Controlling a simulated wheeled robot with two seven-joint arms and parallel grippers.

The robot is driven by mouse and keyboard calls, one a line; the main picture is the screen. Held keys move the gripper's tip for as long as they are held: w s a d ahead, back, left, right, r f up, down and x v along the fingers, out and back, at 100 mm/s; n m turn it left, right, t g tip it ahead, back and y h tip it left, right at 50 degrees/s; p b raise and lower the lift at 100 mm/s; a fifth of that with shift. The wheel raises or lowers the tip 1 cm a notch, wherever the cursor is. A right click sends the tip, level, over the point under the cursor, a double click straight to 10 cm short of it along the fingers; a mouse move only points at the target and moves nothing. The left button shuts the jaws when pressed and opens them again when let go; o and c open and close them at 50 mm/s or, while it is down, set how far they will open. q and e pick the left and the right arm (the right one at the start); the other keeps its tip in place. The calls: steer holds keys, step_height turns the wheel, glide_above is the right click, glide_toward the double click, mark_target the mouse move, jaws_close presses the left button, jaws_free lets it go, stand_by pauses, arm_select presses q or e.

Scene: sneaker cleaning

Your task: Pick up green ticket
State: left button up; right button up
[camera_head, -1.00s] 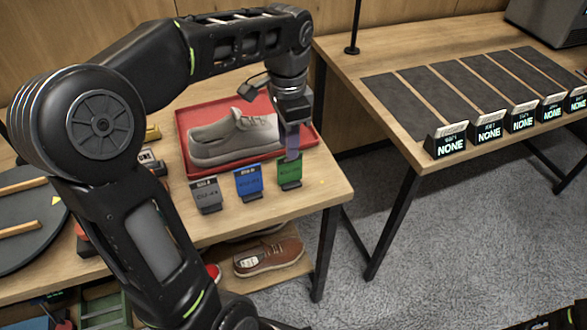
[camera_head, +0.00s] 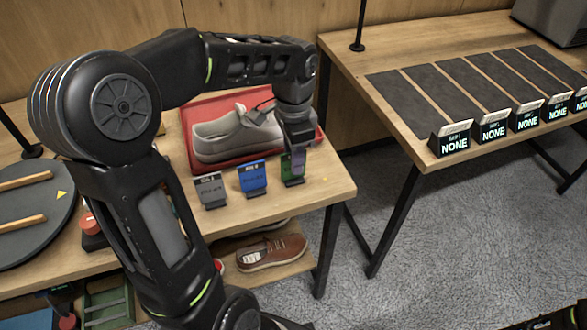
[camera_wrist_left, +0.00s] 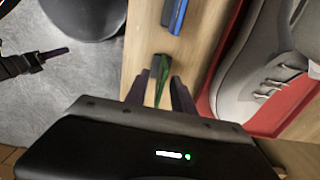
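The green ticket (camera_head: 291,180) stands in a small dark holder at the table's front edge, right of the blue and grey tickets. My left gripper (camera_head: 298,157) points down over it and hides part of it. In the left wrist view, the green ticket (camera_wrist_left: 163,72) shows edge-on between the two fingers of my left gripper (camera_wrist_left: 160,92), with a gap on each side. The gripper is open around the ticket. A dark part at the lower right edge of the head view may be my right gripper; its fingers are not clear.
A blue ticket (camera_head: 252,179) and a grey ticket (camera_head: 210,191) stand just left. A grey sneaker (camera_head: 235,136) lies on a red tray (camera_head: 207,103) behind. Brown shoes (camera_head: 272,252) sit on the lower shelf. A second table (camera_head: 385,62) with dark mats and "NONE" signs stands right.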

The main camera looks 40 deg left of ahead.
arm_select(q)
step_height(320, 180, down, 2)
steer(key=shift+c, duration=0.5)
jaws_close()
stand_by(0.6)
